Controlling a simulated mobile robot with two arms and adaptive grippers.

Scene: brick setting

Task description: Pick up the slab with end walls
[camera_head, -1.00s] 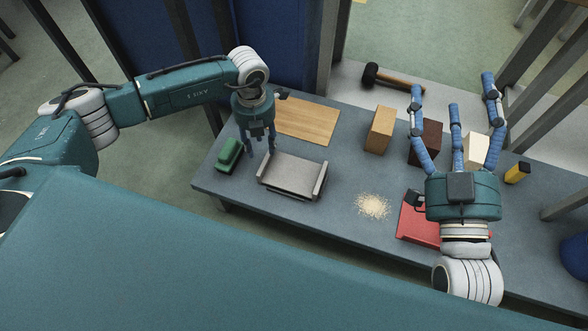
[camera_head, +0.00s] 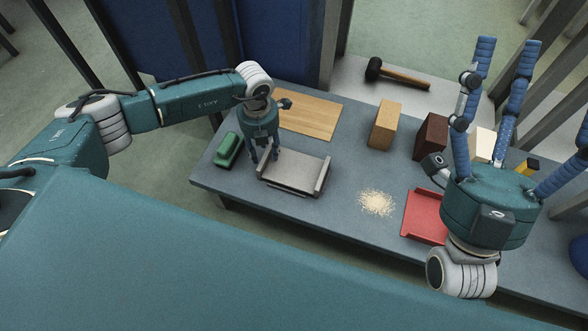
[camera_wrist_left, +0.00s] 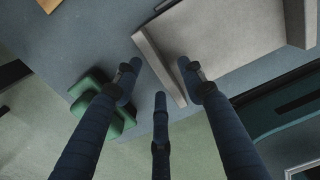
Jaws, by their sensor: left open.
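The slab with end walls (camera_head: 297,172) is a grey tray-like piece with a raised wall at its left and right ends. It lies flat on the blue-grey table. My left gripper (camera_head: 265,168) points down at its left end wall, fingers apart. In the left wrist view the slab (camera_wrist_left: 235,35) shows at upper right, with the end wall (camera_wrist_left: 163,68) between the spread fingers (camera_wrist_left: 158,82) of that gripper. Whether any finger touches it I cannot tell. My right gripper (camera_head: 520,75) is raised at the right, its fingers spread and empty.
A green brush-like block (camera_head: 228,150) stands just left of the slab. A wooden board (camera_head: 310,117) lies behind it. Sand (camera_head: 377,202), a red tray (camera_head: 424,218), a tan block (camera_head: 384,125), a dark brown block (camera_head: 431,136) and a mallet (camera_head: 395,75) are to the right.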

